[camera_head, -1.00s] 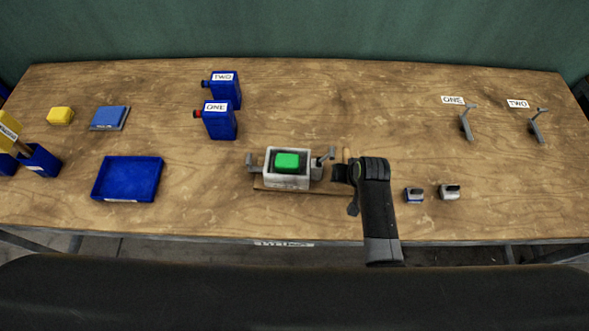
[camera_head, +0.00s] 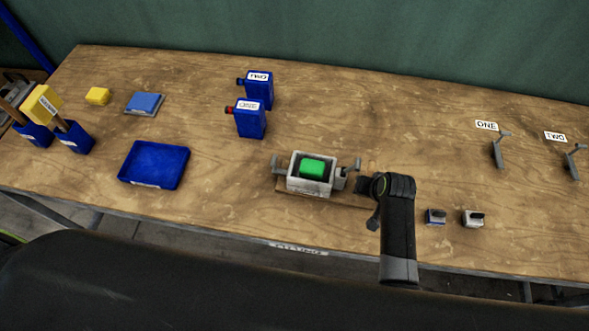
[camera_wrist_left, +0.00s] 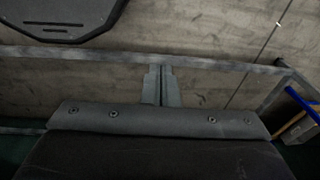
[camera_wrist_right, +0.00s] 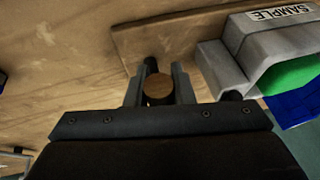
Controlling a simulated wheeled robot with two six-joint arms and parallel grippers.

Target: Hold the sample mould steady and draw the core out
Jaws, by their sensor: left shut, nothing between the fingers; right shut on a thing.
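The sample mould (camera_head: 297,182) is a light grey open box on a wooden board, with a green core (camera_head: 312,168) inside it. Grey metal fittings stick out at both its ends. In the right wrist view, the mould wall (camera_wrist_right: 222,70), its SAMPLE label and part of the green core (camera_wrist_right: 290,76) show at the right. My right gripper (camera_head: 364,185) is just right of the mould. Its fingers (camera_wrist_right: 160,88) are shut on a round wooden-ended handle (camera_wrist_right: 159,90); the rest of the handle is mostly hidden. My left gripper (camera_wrist_left: 161,84) is shut and empty, away from the mould.
A blue tray (camera_head: 182,181) lies left of the mould. Two small blocks (camera_head: 436,216) (camera_head: 473,218) sit right of my right arm. Stands ONE (camera_head: 498,152) and TWO (camera_head: 571,163) are farther right.

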